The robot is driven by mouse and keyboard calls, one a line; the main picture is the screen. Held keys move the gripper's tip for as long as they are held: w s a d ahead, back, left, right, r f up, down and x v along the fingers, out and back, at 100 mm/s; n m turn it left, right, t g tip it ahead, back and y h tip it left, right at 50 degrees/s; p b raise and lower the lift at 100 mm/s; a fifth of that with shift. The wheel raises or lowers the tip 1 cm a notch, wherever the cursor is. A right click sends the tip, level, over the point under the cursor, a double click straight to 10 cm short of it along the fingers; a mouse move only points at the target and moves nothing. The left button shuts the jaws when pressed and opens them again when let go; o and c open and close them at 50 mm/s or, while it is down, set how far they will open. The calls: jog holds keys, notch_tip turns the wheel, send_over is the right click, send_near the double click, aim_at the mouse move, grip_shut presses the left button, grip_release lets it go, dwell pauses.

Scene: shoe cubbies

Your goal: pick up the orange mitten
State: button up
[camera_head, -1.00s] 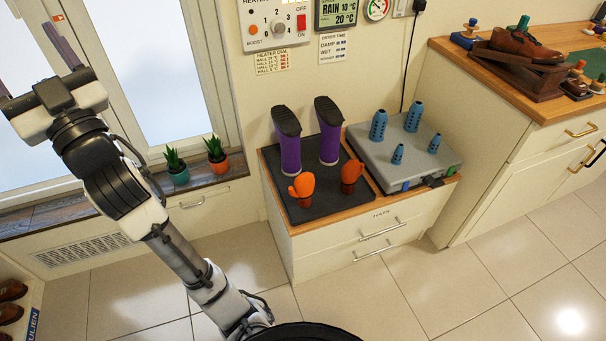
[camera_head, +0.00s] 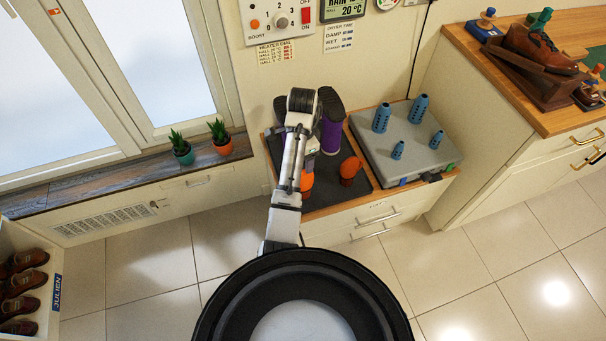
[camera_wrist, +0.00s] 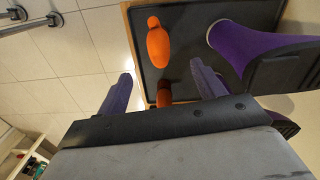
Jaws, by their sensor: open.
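In the head view the right mitten (camera_head: 349,169) is in plain sight, while the left mitten (camera_head: 307,183) is partly hidden behind my arm. In the wrist view one mitten (camera_wrist: 158,45) lies fully in view beyond the fingers, and the other mitten (camera_wrist: 164,92) is partly covered by my gripper's body. My gripper (camera_wrist: 163,87) is open above the tray, with this second mitten seen between its fingers. No contact shows. I cannot tell which wrist-view mitten is which in the head view.
Purple boots (camera_head: 331,133) stand behind the mittens; one boot (camera_wrist: 245,50) looms close right of the fingers in the wrist view. A grey box with blue pegs (camera_head: 395,150) is right of the tray. Potted plants (camera_head: 221,140) stand on the sill. The floor in front is clear.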

notch_tip(320, 180, down, 9)
jog(key=b, duration=0.8)
jog(key=shift+r, duration=0.2)
jog(key=shift+s+f+p, duration=0.15)
jog(key=shift+f+p, duration=0.1)
jog(key=shift+f, duration=1.05)
jog(key=shift+s+f+p, duration=0.1)
jog(key=shift+f+p, duration=0.1)
jog(key=shift+f, duration=1.05)
jog(key=c, duration=1)
jog(key=shift+r, duration=0.15)
notch_tip(320, 180, up, 6)
jog(key=shift+w, duration=0.1)
notch_tip(320, 180, up, 14)
jog(key=p, duration=1)
